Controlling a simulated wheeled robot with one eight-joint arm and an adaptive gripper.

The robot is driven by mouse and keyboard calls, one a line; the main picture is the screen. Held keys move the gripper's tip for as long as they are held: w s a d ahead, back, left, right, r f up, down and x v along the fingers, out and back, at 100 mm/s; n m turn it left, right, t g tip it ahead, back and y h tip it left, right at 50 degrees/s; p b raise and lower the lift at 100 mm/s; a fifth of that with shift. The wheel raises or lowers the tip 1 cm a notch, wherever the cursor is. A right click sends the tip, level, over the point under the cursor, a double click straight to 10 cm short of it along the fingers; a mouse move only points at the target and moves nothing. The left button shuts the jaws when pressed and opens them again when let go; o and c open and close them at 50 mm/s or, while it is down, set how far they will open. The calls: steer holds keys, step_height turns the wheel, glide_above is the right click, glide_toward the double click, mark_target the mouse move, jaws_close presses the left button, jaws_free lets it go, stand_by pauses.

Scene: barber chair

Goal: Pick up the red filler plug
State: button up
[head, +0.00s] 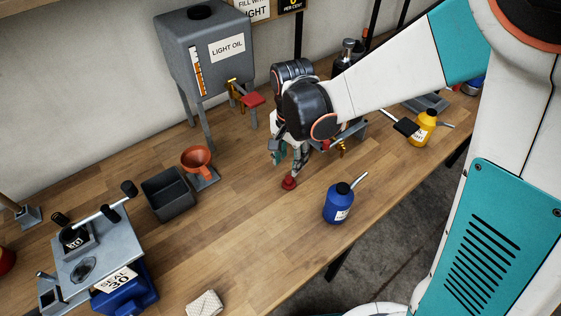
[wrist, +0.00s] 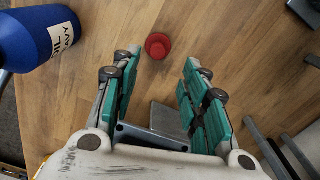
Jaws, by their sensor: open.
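The red filler plug (head: 289,183) stands on the wooden bench in the head view, just below my gripper (head: 287,160). In the wrist view the plug (wrist: 158,46) shows as a round red piece with a raised centre, on bare wood. It lies beyond the fingertips, nearer the left one. My gripper (wrist: 162,60) is open, its teal-padded fingers spread apart with nothing between them. The fingers do not appear to touch the plug.
A blue oil bottle (head: 339,204) with a spout stands to the plug's right, near the bench edge. A grey open bin (head: 169,194) and an orange funnel (head: 197,160) stand to the left. The grey light oil tank (head: 205,55) stands behind. Bare wood surrounds the plug.

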mark_target(289, 177)
steer(key=shift+s+d+f+b, duration=0.1)
steer(key=shift+f+b, duration=1.25)
steer(key=shift+f, duration=2.65)
steer(key=shift+r, duration=0.1)
jaws_close()
